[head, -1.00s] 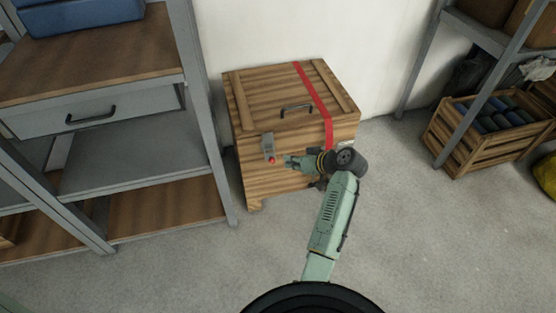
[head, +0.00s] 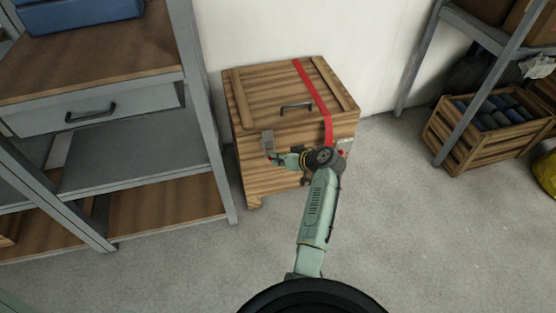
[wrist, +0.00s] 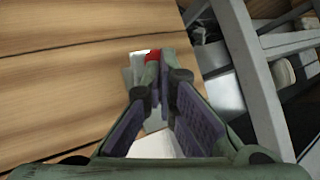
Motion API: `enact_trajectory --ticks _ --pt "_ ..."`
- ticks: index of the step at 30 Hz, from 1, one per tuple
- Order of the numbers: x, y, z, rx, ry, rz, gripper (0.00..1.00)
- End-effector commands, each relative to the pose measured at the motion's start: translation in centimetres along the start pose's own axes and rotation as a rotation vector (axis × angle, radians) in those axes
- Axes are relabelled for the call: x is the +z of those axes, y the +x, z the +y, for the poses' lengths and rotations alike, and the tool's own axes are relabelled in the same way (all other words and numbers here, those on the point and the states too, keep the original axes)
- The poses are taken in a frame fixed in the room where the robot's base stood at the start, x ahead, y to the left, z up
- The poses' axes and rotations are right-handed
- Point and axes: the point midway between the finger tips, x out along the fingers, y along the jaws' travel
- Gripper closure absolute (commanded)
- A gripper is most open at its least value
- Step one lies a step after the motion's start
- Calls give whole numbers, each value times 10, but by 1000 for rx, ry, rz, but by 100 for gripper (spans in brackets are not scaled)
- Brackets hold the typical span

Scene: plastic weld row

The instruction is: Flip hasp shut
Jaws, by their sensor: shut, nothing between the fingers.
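The wooden chest (head: 262,182) stands against the wall with its lid down. A grey metal hasp (head: 267,141) is at the left of its front, near the lid edge. In the wrist view, the hasp (wrist: 130,78) shows as a pale plate behind my fingers, with a red end (wrist: 152,56) beside the fingertips. My gripper (head: 272,156) is shut and empty, its tips at the hasp's lower end; it also shows in the wrist view (wrist: 164,72). The fingers cover part of the hasp, so I cannot tell whether they touch it.
A red strap (head: 312,88) and a dark handle (head: 296,106) are on the lid. A grey shelf unit (head: 205,110) stands close on the left. A crate of rolls (head: 465,150) is at the right. The floor in front is clear.

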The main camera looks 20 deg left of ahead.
Motion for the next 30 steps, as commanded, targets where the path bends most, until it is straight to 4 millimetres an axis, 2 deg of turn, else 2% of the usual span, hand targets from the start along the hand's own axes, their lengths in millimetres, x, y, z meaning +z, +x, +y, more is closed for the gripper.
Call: enact_trajectory --ticks 1,5,18,30 --pt "9 7 4 -1 -8 17 100" --pt "13 15 8 0 -42 80 100" --pt "9 33 18 0 -114 215 100" --pt "6 34 18 0 -112 212 100"
